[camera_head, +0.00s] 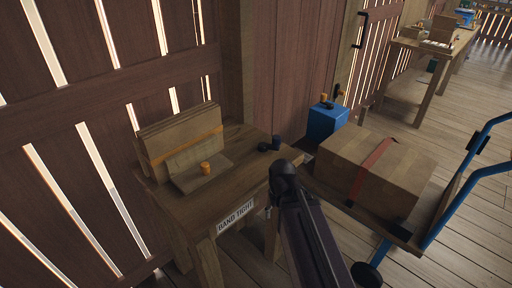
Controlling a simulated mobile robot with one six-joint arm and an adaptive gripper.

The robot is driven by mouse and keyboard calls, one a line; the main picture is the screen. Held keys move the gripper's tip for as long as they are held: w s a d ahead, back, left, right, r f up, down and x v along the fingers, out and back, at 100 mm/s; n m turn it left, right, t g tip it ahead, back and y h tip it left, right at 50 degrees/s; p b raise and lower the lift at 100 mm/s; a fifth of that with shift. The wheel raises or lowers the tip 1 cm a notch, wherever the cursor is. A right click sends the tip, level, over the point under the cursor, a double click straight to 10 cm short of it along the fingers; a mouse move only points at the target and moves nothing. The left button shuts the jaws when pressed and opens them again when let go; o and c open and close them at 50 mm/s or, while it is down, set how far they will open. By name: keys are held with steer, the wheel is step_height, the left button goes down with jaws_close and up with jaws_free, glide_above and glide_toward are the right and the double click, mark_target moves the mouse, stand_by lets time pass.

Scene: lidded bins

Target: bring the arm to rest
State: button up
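My dark arm rises from the bottom edge, right of centre, to a rounded joint in front of the small wooden table (200,215). I cannot make out my gripper or its fingers. A small grey part shows just left of the arm, and I cannot tell what it is. The table carries a wooden block or board stack (178,135) with an orange band around it. A small orange cylinder (205,168) stands in front of it. Dark small cylinders (270,144) stand at the table's right. A sign (235,216) on the table front reads "BAND TIGHT".
Right of my arm, a blue-handled cart (436,241) carries a large box (400,168) with a red strap. A blue container (327,121) stands behind. A slatted wooden wall (75,100) closes the left. A workbench (430,45) stands far right. Floor is open at right.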

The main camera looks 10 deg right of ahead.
step_height(320, 180, up, 21)
steer(key=p, duration=2)
steer(key=shift+p, duration=0.3)
steer(key=c, duration=0.3)
steer(key=shift+s, duration=0.1)
steer(key=shift+c, duration=0.2)
